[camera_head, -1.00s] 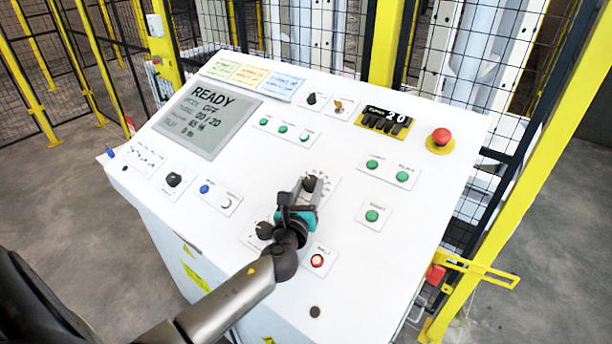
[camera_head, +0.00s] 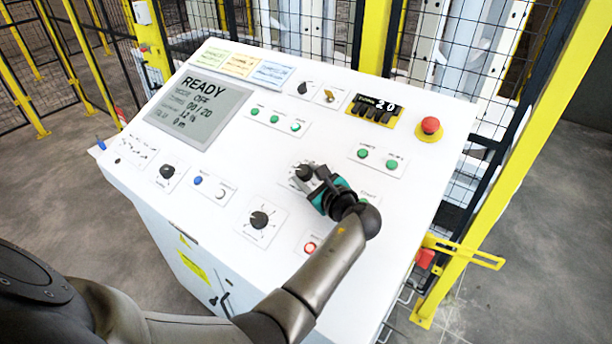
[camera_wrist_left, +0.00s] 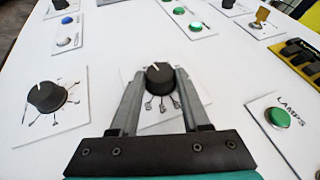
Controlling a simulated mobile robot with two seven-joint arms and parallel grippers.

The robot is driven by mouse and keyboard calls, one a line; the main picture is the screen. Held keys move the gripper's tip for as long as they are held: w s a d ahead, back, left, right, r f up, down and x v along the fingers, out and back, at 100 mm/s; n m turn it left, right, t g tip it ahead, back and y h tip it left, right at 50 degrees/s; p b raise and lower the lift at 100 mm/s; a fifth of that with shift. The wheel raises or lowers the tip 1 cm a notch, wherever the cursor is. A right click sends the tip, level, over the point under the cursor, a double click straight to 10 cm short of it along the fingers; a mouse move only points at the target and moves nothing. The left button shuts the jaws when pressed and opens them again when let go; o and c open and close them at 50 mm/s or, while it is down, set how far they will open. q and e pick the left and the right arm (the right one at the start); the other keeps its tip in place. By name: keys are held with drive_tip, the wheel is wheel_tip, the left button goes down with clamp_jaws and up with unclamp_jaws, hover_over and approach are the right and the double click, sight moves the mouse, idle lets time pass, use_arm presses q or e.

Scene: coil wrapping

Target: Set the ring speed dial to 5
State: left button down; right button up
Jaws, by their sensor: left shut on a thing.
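My left gripper (camera_head: 314,180) is shut on a black knob (camera_head: 304,171) in the middle of the white sloped panel. In the wrist view the knob (camera_wrist_left: 160,78) sits between the two fingertips (camera_wrist_left: 156,82) on a white plate with scale marks. Its white pointer line points away from the gripper, slightly left. The scale figures and title are too small to read surely, so I cannot confirm that this is the ring speed dial. My right gripper is not in view.
Another black dial (camera_head: 259,219) stands left of my gripper, also in the wrist view (camera_wrist_left: 46,95). A grey screen (camera_head: 199,108) reads READY. A red emergency stop (camera_head: 430,125) is at the panel's right.

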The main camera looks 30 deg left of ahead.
use_arm(q)
drive_tip(key=shift+w+r+n+g, duration=0.1)
drive_tip(key=shift+n+g, duration=0.4)
drive_tip(key=shift+c, duration=1.9)
unclamp_jaws()
